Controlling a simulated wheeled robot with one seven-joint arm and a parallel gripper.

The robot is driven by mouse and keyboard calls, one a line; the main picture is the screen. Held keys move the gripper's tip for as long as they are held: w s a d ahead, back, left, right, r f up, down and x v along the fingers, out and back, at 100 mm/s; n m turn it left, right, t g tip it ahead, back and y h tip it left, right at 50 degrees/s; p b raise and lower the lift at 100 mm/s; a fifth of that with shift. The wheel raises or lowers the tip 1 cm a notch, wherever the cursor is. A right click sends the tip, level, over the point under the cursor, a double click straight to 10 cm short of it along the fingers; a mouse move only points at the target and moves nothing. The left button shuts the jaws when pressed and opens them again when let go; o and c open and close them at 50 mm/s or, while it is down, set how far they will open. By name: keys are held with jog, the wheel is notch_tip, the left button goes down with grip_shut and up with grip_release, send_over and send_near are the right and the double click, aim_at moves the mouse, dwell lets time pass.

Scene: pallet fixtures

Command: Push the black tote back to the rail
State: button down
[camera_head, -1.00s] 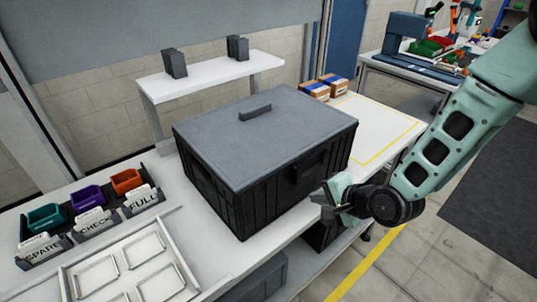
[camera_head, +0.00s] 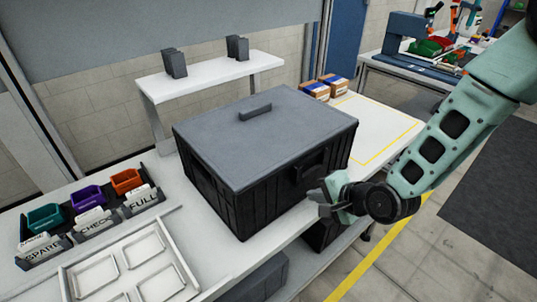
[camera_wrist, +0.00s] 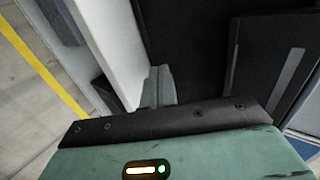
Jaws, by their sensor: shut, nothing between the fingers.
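The black tote (camera_head: 270,190) stands on the white bench with its grey lid (camera_head: 262,135) on and a dark handle bar on top. Its front wall faces my side, and it fills the upper right of the wrist view (camera_wrist: 190,50). My gripper (camera_head: 323,197) is shut and empty, close to the right part of the tote's front wall, below its handle opening. I cannot tell whether the fingertips touch the wall. In the wrist view the closed fingers (camera_wrist: 159,86) point at the tote. The rail is not clearly seen; the tote hides the bench behind it.
A white raised shelf (camera_head: 215,78) with dark blocks stands behind the tote. Small coloured bins (camera_head: 88,197) and a white tray (camera_head: 130,268) lie at left. Cardboard boxes (camera_head: 326,88) and a yellow-outlined bare area (camera_head: 375,125) are at right.

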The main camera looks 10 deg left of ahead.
aim_at(295, 185)
jog(key=shift+w+a+b, duration=0.35)
jog(key=shift+w+a, duration=1.05)
jog(key=shift+a, duration=0.4)
jog(key=shift+w+a+b, duration=0.3)
jog(key=shift+w+a, duration=1.05)
jog(key=shift+a, duration=0.45)
jog(key=shift+w+a+b, duration=0.35)
jog(key=shift+w+a, duration=1.05)
jog(key=shift+a, duration=0.4)
jog(key=shift+s+d, duration=0.95)
jog(key=shift+d, duration=0.3)
jog(key=shift+s+d, duration=0.9)
jog(key=shift+d, duration=0.3)
